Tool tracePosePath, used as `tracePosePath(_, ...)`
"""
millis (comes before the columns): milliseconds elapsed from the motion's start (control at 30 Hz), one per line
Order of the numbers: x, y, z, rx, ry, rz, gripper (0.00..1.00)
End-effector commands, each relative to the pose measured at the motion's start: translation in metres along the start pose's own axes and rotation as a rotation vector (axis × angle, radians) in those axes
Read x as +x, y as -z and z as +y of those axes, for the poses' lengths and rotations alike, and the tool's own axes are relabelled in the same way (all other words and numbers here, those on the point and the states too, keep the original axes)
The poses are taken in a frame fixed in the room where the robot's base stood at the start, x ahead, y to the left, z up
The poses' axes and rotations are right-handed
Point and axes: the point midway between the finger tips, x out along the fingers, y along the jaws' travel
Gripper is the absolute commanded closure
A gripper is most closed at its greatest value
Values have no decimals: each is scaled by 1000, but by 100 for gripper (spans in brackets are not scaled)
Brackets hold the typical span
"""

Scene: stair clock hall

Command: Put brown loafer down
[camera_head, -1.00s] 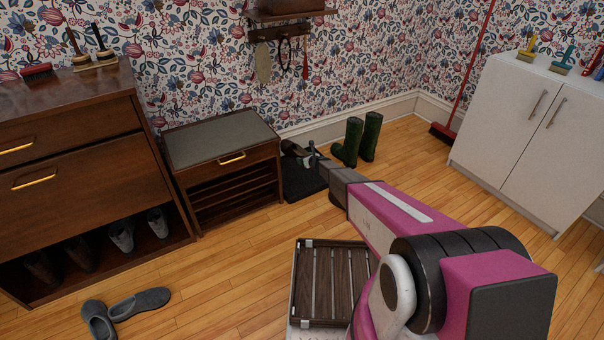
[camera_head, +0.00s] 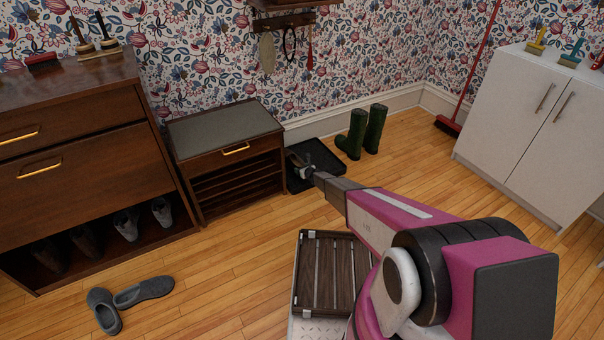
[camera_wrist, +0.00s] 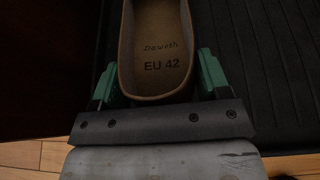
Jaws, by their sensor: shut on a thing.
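The brown loafer (camera_wrist: 157,55) fills the top middle of the wrist view, its opening and insole marked "EU 42" facing the camera. My gripper (camera_wrist: 158,75) is shut on it, a green finger pressed against each side of the heel. In the head view the loafer (camera_head: 297,160) shows small and partly hidden at the end of my arm. It is over the left part of the black boot tray (camera_head: 322,157). The ribbed tray floor (camera_wrist: 275,60) lies below and to the right in the wrist view. I cannot tell whether the sole touches the tray.
A bench with a grey top (camera_head: 222,130) stands just left of the tray. Green boots (camera_head: 352,135) stand right of it. Grey slippers (camera_head: 143,291) lie on the floor at lower left. A white cabinet (camera_head: 535,120) stands at right. The floor between is clear.

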Motion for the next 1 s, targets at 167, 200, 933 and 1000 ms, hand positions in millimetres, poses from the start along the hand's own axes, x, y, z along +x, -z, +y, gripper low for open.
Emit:
tracePosePath(167, 11, 24, 0, 1, -1, 0, 66)
tracePosePath(200, 11, 26, 0, 1, -1, -1, 66)
tracePosePath(933, 11, 28, 1, 1, 0, 0, 5)
tracePosePath(1000, 11, 26, 1, 1, 0, 0, 5)
